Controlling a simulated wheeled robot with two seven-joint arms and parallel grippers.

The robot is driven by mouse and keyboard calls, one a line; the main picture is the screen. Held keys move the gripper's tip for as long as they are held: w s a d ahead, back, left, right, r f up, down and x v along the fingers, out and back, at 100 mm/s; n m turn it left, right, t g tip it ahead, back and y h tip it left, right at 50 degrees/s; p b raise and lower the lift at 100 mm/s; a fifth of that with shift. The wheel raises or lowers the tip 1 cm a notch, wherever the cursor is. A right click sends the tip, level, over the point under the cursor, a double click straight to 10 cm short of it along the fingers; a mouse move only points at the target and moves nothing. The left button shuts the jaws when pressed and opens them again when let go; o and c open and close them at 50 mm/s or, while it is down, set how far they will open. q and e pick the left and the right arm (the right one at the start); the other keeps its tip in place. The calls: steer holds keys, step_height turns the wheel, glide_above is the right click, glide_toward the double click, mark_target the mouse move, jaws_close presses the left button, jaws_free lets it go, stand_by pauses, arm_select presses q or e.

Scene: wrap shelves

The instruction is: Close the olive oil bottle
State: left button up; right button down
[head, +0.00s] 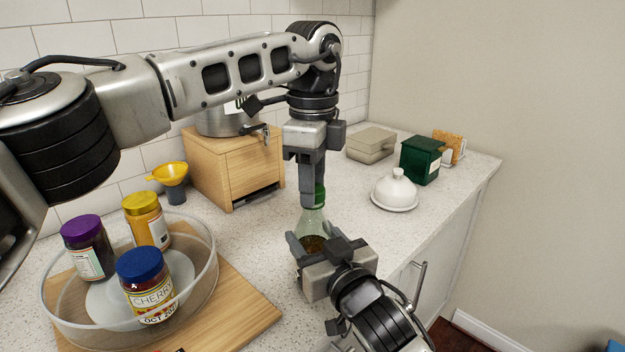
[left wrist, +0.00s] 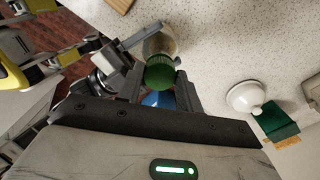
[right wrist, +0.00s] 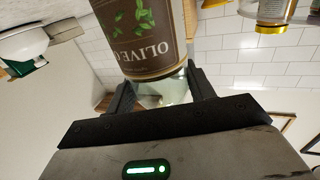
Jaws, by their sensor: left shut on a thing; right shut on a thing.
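The olive oil bottle (head: 312,221) stands upright on the counter, clear glass at the top with a dark brown label. Its label fills the upper part of the right wrist view (right wrist: 148,40). My right gripper (head: 312,246) is shut on the bottle's body from the front. The green cap (head: 320,194) is at the bottle's mouth; it also shows in the left wrist view (left wrist: 160,74). My left gripper (head: 317,188) points down from above and is shut on the cap. I cannot tell how tightly the cap sits on the neck.
A clear bowl (head: 60,312) with several jars sits on a wooden board (head: 245,312) at the left. A wooden box (head: 238,165) and yellow funnel (head: 171,173) stand behind. A white lidded dish (head: 394,192) and green box (head: 421,160) stand right; the counter between is clear.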

arm_select(q)
steer(key=m, duration=1.2)
steer(key=shift+m, duration=0.4)
steer(key=m, duration=1)
steer(key=shift+f, duration=0.1)
steer(key=m, duration=2.4)
steer(key=shift+f, duration=0.1)
steer(key=o, duration=1.2)
steer(key=shift+c, duration=0.2)
step_height(320, 180, up, 12)
